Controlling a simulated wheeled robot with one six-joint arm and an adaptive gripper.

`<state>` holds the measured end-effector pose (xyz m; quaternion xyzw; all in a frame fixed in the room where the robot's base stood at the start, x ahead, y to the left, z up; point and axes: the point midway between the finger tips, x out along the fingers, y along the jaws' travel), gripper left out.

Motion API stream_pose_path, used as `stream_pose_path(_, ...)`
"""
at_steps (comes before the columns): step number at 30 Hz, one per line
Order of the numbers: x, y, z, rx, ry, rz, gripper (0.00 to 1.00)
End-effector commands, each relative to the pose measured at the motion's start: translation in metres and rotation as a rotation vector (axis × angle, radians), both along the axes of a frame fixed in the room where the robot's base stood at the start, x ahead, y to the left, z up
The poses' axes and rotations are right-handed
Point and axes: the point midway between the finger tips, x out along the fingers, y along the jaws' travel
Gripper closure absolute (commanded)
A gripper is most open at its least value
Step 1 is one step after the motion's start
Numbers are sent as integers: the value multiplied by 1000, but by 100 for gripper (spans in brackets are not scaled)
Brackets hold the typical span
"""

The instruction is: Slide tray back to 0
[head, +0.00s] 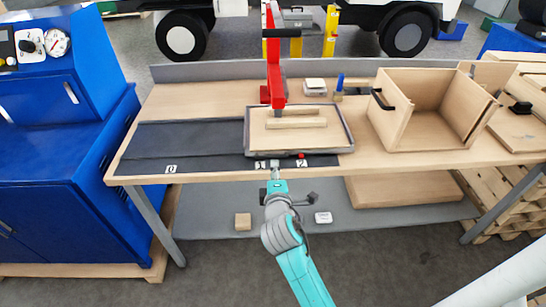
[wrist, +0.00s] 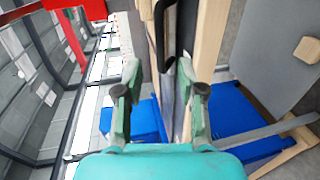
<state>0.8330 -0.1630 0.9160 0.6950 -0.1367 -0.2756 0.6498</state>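The tray (head: 249,138) is a shallow grey-rimmed tray with a wooden bottom. In the head view it sits at the right end of the dark strip (head: 190,140). A red mark (head: 301,155) on its front edge stands just above the label 2 (head: 302,163). The label 0 (head: 170,168) is far to the left. My gripper (head: 275,170) is at the tray's front edge, left of the red mark. In the wrist view my gripper (wrist: 160,75) is open, its fingers apart. A curved black bar (wrist: 160,25) shows beyond the fingertips; whether it belongs to the tray is unclear.
Wooden pieces (head: 296,122) lie in the tray. A red upright (head: 274,60) stands behind it. An open wooden box (head: 430,138) with a black handle (head: 381,100) is at right. A blue cabinet (head: 60,150) stands left of the bench. The strip left of the tray is clear.

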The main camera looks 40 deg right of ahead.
Motion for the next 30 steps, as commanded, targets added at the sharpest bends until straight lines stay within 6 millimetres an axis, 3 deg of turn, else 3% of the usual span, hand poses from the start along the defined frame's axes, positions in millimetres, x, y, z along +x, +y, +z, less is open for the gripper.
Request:
stream_pose_path(9, 46, -32, -11, 1, -1, -1, 61)
stream_pose_path(15, 65, -44, -17, 3, -1, -1, 61)
stream_pose_path(28, 72, -49, -19, 2, 0, 1, 61)
stream_pose_path(30, 72, -49, -19, 2, 0, 1, 76)
